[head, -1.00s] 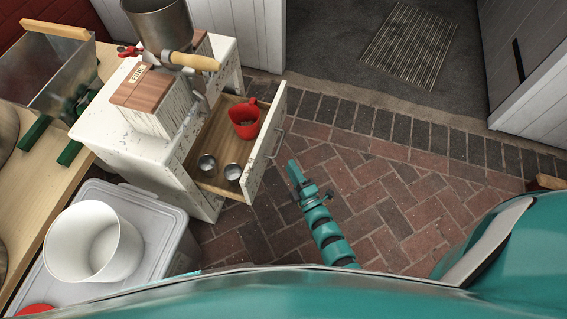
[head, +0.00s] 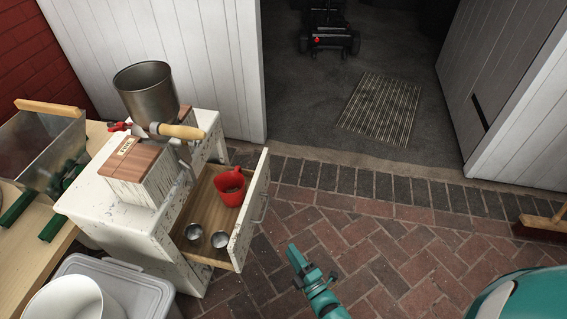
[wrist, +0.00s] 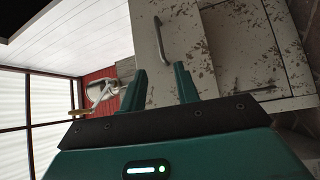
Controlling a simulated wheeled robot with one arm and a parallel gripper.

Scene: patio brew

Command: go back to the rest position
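My gripper (head: 298,262) is out over the brick paving, to the right of the open drawer and apart from it. In the wrist view my gripper's two fingers (wrist: 162,88) stand apart with nothing held between them. Behind them is the worn white drawer front (wrist: 150,60) with its metal handle (wrist: 161,36).
A white cabinet (head: 85,207) has its drawer (head: 207,252) pulled out, holding a red cup (head: 230,188) and two small metal cups. A grinder (head: 145,90) stands on top. A grey bin (head: 140,285) is at lower left.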

